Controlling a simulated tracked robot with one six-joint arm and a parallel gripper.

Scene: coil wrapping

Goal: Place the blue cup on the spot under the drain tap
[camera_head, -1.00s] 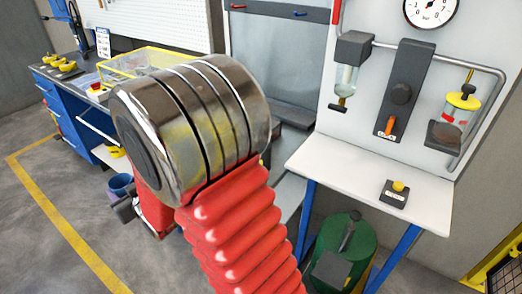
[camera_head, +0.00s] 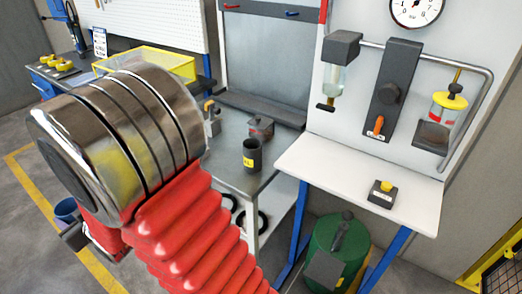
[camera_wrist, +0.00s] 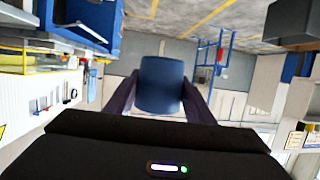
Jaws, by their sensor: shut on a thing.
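The blue cup (camera_head: 66,209) shows in part at the lower left of the head view, behind my arm. In the wrist view the cup (camera_wrist: 161,85) is between the two dark fingers of my gripper (camera_wrist: 158,98), which are shut on it. My gripper (camera_head: 76,234) is mostly hidden by my arm in the head view. A clear bowl (camera_head: 333,80) hangs on the white panel at right, with a dark drain tap (camera_head: 325,104) at its bottom. Below it is a white shelf (camera_head: 330,170); no mark under the tap is distinct.
A small box with a yellow knob (camera_head: 381,194) sits on the shelf. A black can (camera_head: 252,155) stands on a grey table (camera_head: 228,172). A green drum (camera_head: 338,250) is under the shelf. The shelf's left part looks clear.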

